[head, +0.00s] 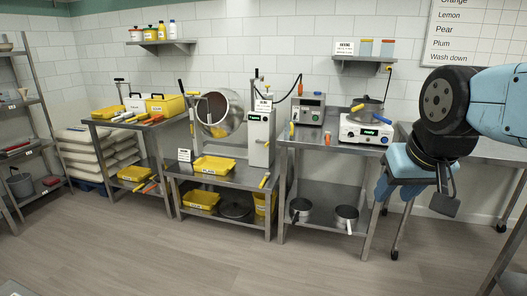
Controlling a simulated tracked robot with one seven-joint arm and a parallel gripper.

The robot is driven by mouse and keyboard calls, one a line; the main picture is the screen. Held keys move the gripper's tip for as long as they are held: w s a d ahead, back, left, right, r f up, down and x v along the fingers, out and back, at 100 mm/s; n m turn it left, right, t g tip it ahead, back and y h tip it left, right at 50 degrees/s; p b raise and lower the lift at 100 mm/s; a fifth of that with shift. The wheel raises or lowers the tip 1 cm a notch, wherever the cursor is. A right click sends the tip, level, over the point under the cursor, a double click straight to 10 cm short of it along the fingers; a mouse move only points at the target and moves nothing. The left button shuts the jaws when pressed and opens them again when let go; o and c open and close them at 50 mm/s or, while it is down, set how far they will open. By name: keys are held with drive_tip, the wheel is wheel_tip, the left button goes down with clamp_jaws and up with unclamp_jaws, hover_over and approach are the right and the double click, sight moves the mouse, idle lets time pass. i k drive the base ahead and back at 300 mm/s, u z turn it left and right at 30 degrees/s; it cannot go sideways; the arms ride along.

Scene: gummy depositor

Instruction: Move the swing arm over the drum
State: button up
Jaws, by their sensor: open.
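The steel drum (222,114) is tilted, its round mouth facing front-left, on the middle table in the head view. A white machine housing (261,138) with a lit green display stands right beside it. A thin upright post (256,82) rises behind the housing, and a black hose (283,97) curves near it. A slim bar with a black top (184,95) stands at the drum's left. I cannot tell for sure which of these is the swing arm. My gripper (446,197) hangs at the right, open, far from the drum; its fingers are partly hidden and I see nothing held.
A pot on a white heater (366,127) and a grey control box (309,109) stand on the right table. Pots (346,214) sit on its lower shelf. The floor (230,262) in front is clear.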

sight(262, 77)
drive_tip(key=z, duration=0.05)
drive_tip(key=i, duration=2.6)
drive_tip(key=u, duration=2)
drive_tip(key=i, duration=0.95)
drive_tip(key=z, duration=2)
